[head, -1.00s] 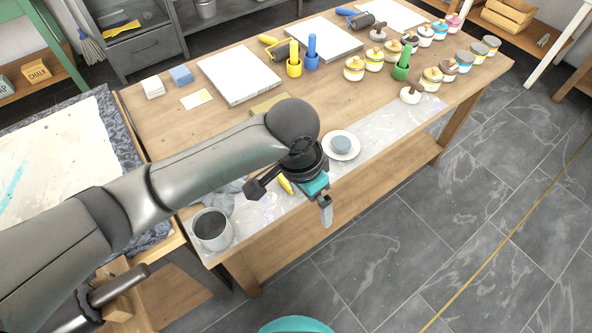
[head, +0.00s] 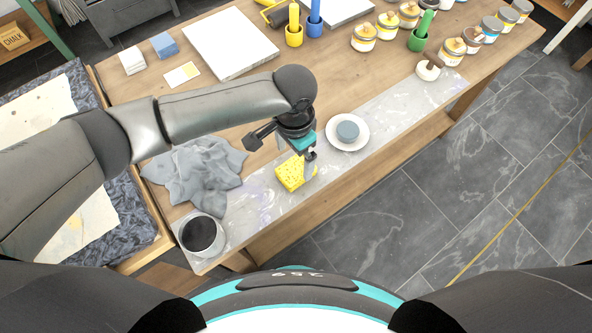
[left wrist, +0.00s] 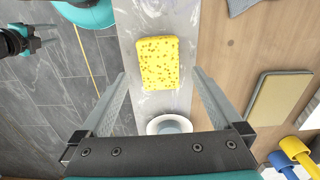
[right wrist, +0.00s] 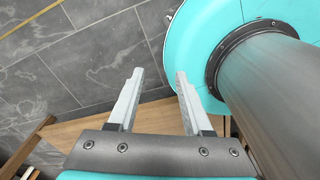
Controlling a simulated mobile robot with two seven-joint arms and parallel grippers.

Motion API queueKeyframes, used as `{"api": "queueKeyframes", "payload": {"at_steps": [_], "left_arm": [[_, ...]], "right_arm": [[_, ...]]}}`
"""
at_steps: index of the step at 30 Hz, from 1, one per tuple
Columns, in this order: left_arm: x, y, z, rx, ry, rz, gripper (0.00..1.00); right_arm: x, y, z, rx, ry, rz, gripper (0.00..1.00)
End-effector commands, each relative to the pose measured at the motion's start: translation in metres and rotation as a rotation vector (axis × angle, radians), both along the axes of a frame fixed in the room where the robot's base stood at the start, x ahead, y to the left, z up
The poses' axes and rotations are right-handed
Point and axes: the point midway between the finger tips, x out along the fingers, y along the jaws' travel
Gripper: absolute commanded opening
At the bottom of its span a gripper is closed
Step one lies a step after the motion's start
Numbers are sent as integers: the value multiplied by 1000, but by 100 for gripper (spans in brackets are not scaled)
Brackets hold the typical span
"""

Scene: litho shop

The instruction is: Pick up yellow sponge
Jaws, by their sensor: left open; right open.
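The yellow sponge (head: 290,173) lies on the grey marbled strip along the table's front edge. In the left wrist view the sponge (left wrist: 158,63) lies beyond my fingertips, roughly between their lines, and nothing grips it. My left gripper (head: 309,165) is over the strip by the sponge and partly covers its right side in the head view. Its two fingers stand wide apart in the left wrist view (left wrist: 160,80), open and empty.
A grey cloth (head: 200,172) and a grey cup with dark contents (head: 202,236) lie left of the sponge. A white dish with a grey-blue puck (head: 347,132) stands to its right. Several jars (head: 388,25) stand further back. The strip right of the dish is mostly clear.

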Motion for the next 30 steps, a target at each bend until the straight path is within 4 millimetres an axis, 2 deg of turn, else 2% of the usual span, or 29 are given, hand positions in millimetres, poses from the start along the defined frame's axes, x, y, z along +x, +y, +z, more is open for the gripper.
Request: {"api": "queueKeyframes", "payload": {"at_steps": [6, 15, 24, 30], "left_arm": [[-1, 0, -16, 1, -1, 0, 100], [-3, 2, -57, 1, -1, 1, 100], [-3, 1, -60, 0, -1, -1, 100], [-3, 1, -60, 0, -1, -1, 78]], "right_arm": [[20, 2, -4, 3, -34, 0, 50], [18, 1, -19, 4, -32, 0, 50], [13, 1, -19, 3, -24, 0, 50], [12, 1, -19, 3, -21, 0, 50]]}}
